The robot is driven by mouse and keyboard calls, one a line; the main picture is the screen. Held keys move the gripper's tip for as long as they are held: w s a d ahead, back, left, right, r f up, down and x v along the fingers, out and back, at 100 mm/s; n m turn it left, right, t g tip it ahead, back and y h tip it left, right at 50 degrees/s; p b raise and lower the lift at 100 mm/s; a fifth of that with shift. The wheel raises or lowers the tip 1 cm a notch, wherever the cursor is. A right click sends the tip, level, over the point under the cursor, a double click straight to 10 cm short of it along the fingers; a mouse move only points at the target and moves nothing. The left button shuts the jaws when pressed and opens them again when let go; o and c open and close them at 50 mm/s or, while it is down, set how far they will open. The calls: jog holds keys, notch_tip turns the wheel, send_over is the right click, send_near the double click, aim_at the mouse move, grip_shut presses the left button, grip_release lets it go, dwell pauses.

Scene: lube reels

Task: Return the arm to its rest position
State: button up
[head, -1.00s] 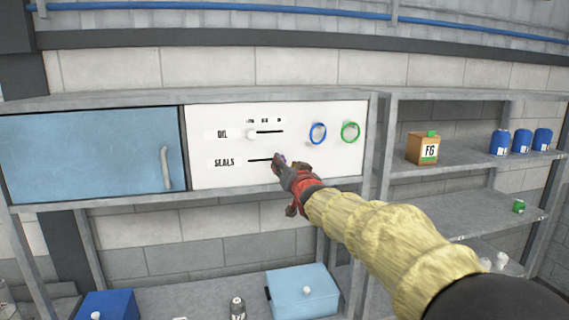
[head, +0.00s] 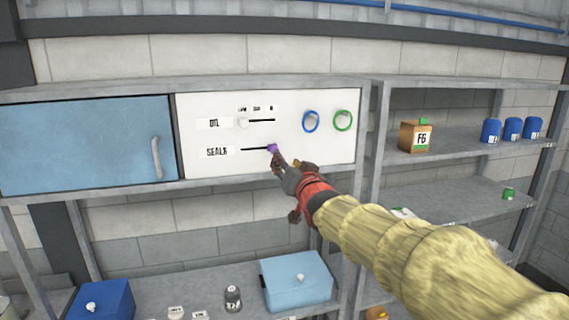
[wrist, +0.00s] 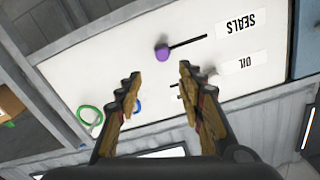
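My gripper (head: 287,165) is in front of the white panel (head: 205,165), close to the purple knob (head: 272,147) of the SEALS slider. In the wrist view my gripper (wrist: 158,78) has its two fingers apart with nothing between them. The purple knob (wrist: 162,54) shows beyond the fingertips, clear of them, at one end of its slot. My arm (head: 400,240), in a yellow sleeve, reaches in from the lower right.
The OIL slider's white knob (head: 243,123) sits at the left of its slot. A blue ring (head: 311,130) and a green ring (head: 334,120) are on the panel. A blue cabinet door (head: 80,145) is shut at left. Shelves at right hold an FG box (head: 405,138) and blue cans (head: 491,131).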

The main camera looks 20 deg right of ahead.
jog(key=s+d+f+n+g+h, duration=0.1)
jog(key=s+f+g, duration=0.2)
jog(key=f, duration=0.6)
jog(key=s+d+f+g, duration=0.1)
jog(key=s+f+g, duration=0.25)
jog(key=f, duration=0.45)
jog(key=s+a+f+n+g+b, duration=0.1)
jog(key=s+a+f+g+b, duration=0.1)
jog(key=s+f+b, duration=0.8)
jog(key=s+a+f+n+g+y+b, duration=0.1)
jog(key=s+f+g+b, duration=0.3)
jog(key=s+f+b, duration=0.7)
jog(key=s+a+f, duration=0.1)
jog(key=s+f, duration=0.3)
jog(key=s, duration=0.3)
jog(key=s+f, duration=0.5)
jog(key=s, duration=0.3)
jog(key=shift+a+f+n, duration=0.3)
jog(key=shift+a, duration=0.05)
